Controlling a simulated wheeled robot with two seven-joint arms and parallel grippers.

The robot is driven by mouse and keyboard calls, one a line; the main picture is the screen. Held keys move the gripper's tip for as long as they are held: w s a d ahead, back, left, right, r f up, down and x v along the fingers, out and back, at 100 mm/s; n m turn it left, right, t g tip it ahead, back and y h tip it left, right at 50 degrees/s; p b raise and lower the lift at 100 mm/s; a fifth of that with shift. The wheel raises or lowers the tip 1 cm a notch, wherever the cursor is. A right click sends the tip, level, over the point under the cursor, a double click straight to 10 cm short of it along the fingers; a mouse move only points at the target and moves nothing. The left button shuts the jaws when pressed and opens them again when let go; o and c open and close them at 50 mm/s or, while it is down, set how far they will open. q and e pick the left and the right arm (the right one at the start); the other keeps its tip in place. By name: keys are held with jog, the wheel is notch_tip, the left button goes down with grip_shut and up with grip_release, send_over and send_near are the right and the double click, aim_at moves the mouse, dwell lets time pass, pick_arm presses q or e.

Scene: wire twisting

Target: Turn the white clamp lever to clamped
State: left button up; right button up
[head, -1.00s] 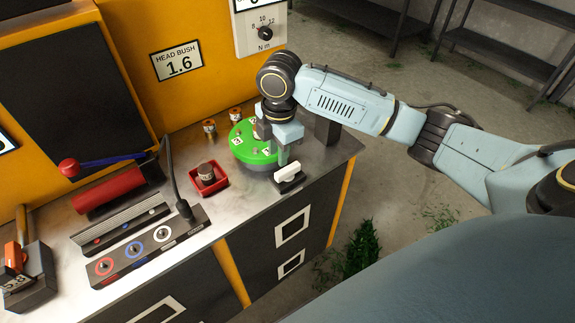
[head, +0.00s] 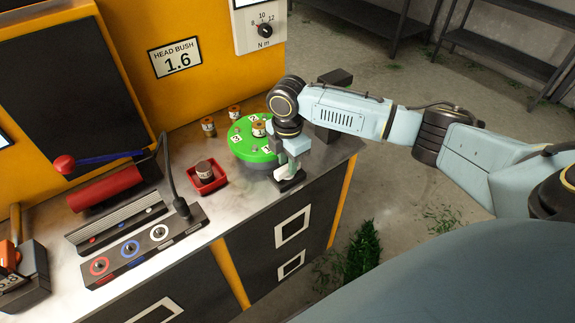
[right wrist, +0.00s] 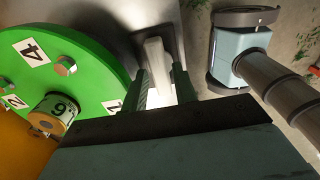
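The white clamp lever (head: 292,172) sits on a small dark base (head: 291,185) at the front right of the bench. My right gripper (head: 289,166) is over the lever and partly hides it. In the right wrist view the lever (right wrist: 156,66) lies between the two fingertips of the right gripper (right wrist: 160,82). The fingers stand apart on either side of it; whether they touch it is unclear. My left gripper is not in view.
A green numbered disc (head: 241,149) with small bushes is just left of the gripper. A red tray (head: 220,178) with a grey part stands further left. A dark block (head: 335,80) is behind my right wrist. The bench edge is close in front.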

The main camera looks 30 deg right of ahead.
jog(key=shift+f, duration=0.55)
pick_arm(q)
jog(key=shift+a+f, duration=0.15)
